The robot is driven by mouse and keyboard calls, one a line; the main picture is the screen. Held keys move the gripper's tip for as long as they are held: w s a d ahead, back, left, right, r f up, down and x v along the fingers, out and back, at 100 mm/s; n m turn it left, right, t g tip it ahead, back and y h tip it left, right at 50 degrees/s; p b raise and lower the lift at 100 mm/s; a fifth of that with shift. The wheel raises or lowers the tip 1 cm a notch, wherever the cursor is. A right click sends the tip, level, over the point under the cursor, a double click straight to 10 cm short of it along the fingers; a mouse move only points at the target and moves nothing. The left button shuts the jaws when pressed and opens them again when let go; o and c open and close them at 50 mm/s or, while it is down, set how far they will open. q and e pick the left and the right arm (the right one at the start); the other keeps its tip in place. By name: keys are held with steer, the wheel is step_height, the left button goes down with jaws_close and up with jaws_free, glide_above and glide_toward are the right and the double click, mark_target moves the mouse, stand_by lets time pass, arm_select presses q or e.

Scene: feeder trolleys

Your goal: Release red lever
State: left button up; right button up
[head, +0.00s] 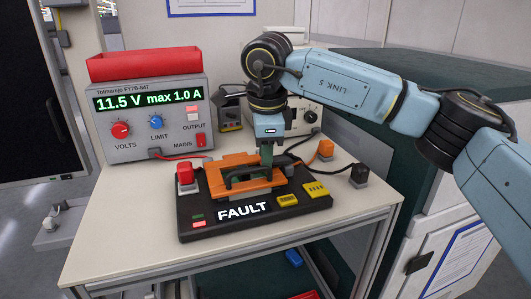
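The red lever (185,173) appears as a red block on a grey base at the left end of a black test fixture (250,227), which stands on the bench. My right gripper (266,157) points down over the middle of the fixture, right of the red lever and apart from it. Its fingertips are small and partly lost against an orange plate (235,161) with a black handle (251,172), so I cannot tell whether they are open or shut. The fixture's display reads FAULT. My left gripper is out of view.
A grey power supply (150,140) showing 11.5 V stands at the back left, with a red tray (144,64) on top. An orange block (325,149) and a black block (359,175) stand right of the fixture, with cables nearby. The front left of the bench (115,225) is clear.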

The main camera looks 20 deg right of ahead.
steer(key=shift+c, duration=0.4)
jaws_close()
